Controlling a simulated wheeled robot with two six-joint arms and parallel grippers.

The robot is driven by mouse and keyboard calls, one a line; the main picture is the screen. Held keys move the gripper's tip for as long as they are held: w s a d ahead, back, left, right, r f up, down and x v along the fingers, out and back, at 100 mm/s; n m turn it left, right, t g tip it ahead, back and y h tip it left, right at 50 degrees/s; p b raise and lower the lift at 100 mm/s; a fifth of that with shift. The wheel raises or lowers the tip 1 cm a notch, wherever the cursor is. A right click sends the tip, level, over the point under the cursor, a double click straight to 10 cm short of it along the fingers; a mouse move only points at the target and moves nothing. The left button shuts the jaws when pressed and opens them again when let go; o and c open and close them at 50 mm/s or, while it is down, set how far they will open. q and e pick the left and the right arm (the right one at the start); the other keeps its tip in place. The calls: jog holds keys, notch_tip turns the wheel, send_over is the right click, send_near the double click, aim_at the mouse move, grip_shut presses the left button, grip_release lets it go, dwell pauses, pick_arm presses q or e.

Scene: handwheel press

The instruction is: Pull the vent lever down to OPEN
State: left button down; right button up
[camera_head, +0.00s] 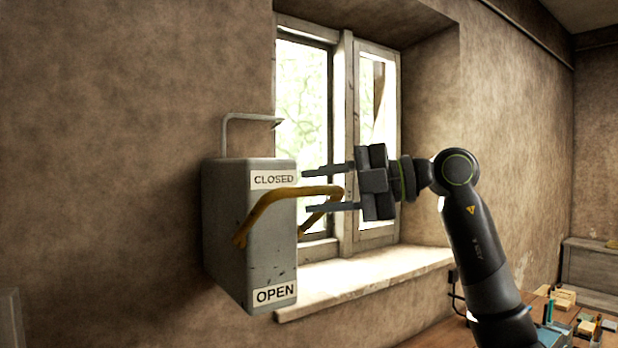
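The vent lever (264,207) is a bent, yellow-brown bar on a grey metal box (240,210) on the wall. Its cross part lies just below the CLOSED label (273,179), well above the OPEN label (275,294). My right gripper (306,190) reaches in from the right. Its two fingers are apart, one above and one below the right part of the lever in the picture. I cannot tell whether either finger touches it. My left gripper is not in view.
A thin metal bracket (250,117) rises from the box top. Behind my gripper are a window (345,130) and its pale sill (370,278). A wooden table (535,302) with several small blocks stands at the lower right.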

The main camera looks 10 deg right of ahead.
jog(key=shift+p+x, duration=0.3)
jog(key=shift+x, duration=0.8)
grip_shut()
